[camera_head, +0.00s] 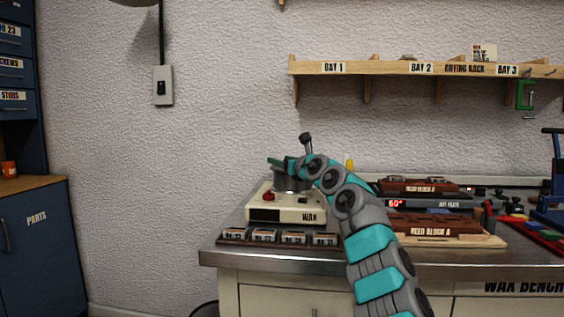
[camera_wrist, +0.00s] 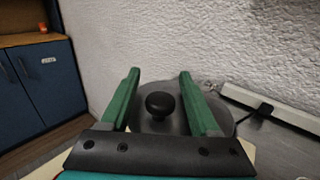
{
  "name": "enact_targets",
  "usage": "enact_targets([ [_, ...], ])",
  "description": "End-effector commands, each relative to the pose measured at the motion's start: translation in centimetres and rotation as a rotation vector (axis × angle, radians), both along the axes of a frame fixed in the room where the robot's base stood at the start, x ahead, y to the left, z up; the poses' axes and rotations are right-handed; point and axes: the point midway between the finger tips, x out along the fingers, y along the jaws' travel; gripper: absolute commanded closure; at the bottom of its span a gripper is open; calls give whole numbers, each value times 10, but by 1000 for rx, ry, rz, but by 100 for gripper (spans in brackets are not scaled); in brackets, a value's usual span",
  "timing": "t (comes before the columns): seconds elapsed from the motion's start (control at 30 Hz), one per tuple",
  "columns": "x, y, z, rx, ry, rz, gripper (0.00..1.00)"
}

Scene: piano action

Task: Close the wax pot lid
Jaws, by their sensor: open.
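The wax pot (camera_head: 290,184) is a grey round vessel on a cream base labelled WAX, at the left end of the bench. My gripper (camera_head: 275,162) is just above the pot, and its green fingers and my wrist hide much of the pot's top. In the wrist view my gripper (camera_wrist: 159,72) is open, with a black round knob (camera_wrist: 160,104) in the gap between its fingers, apart from both. A grey round lid (camera_wrist: 218,112) shows around and behind the knob. I cannot tell whether the lid is seated or tilted.
Small labelled blocks (camera_head: 265,236) line the bench front before the pot. Reed Block A (camera_head: 432,225) and a hot plate (camera_head: 440,205) stand to the right of my arm. A wooden drying rack (camera_head: 380,68) hangs on the wall. The wall is close behind the pot.

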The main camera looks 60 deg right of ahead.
Motion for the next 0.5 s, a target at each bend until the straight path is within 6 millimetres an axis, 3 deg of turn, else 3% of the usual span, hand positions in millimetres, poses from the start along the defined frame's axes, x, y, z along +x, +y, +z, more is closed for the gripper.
enact_targets([
  [0.17, -9, 5, -1, -4, 0, 0, 38],
  [0.5, -48, 24, -2, 0, -1, -2, 38],
])
